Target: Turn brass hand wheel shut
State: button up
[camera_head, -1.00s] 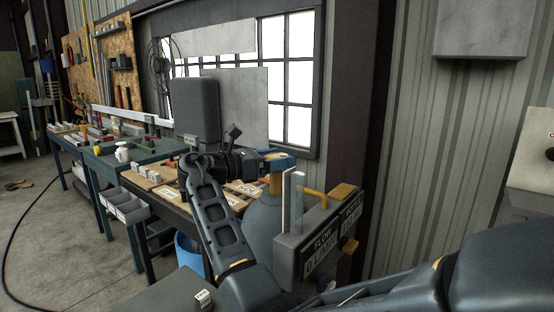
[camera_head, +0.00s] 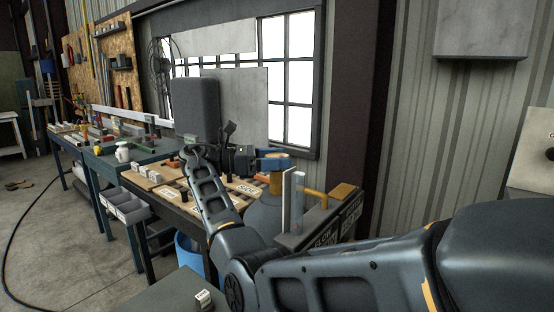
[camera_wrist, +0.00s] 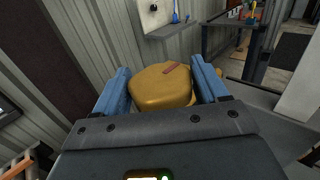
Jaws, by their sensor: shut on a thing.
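The brass hand wheel (camera_wrist: 160,90) is a rounded, lobed yellow knob with a reddish-brown mark on its top. My gripper (camera_wrist: 165,78) has a blue finger on each side of it and is shut on it. In the head view, my gripper (camera_head: 274,161) reaches in from the left at the top of the brass valve stem (camera_head: 276,184). The stem rises from a grey-blue cylinder (camera_head: 264,218). There the wheel is mostly hidden by the blue fingers.
An upright clear tube (camera_head: 292,200) stands close to the stem. A workbench (camera_head: 170,187) with blocks lies behind left, and a blue bin (camera_head: 188,252) is below it.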

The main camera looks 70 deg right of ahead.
jog(key=shift+w+r, duration=0.1)
jog(key=shift+r, duration=0.3)
jog(key=o, duration=0.8)
jog(key=shift+c, duration=0.2)
jog(key=shift+o, duration=1.4)
jog(key=shift+f, duration=0.25)
jog(key=b+v, duration=0.3)
jog(key=v, duration=0.4)
jog(key=shift+w+a, duration=0.25)
